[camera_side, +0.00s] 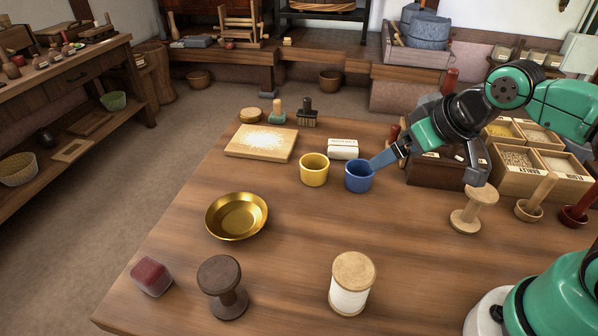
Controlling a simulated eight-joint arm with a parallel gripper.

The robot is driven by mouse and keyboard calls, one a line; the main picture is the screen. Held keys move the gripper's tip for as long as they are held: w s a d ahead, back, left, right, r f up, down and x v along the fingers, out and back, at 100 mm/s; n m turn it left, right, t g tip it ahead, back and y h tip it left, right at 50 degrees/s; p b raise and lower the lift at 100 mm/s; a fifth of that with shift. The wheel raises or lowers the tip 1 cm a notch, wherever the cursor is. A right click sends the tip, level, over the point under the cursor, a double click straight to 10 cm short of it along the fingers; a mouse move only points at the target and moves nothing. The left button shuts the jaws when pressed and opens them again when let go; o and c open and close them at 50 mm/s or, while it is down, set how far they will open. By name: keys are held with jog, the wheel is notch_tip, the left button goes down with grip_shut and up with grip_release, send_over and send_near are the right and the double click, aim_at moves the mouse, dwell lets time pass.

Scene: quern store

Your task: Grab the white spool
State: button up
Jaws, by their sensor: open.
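The white spool (349,298) stands upright near the front edge of the table, right of centre. It has pale wooden ends and a white winding. My gripper (425,171) is open, its jaws spread wide above the back right of the table. It is well behind the spool and apart from it. One jaw reaches toward the blue cup (357,178) and overlaps its rim in this view; I cannot tell if they touch. The other jaw hangs near the bare pale wooden spool (473,212). Nothing shows held between the jaws.
A dark spool (222,285), a red block (151,276) and a brass bowl (237,216) stand to the left. A yellow cup (314,169) is beside the blue one. Divided grain boxes (515,185) stand at right. The table's middle is clear.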

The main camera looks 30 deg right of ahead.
notch_tip(320, 180, up, 5)
jog(key=m+g, duration=0.5)
jog(key=g, duration=0.2)
send_over(354, 268)
jog(key=shift+m, duration=0.3)
notch_tip(354, 268, down, 11)
jog(key=shift+f, duration=3.15)
jog(key=c, duration=1.2)
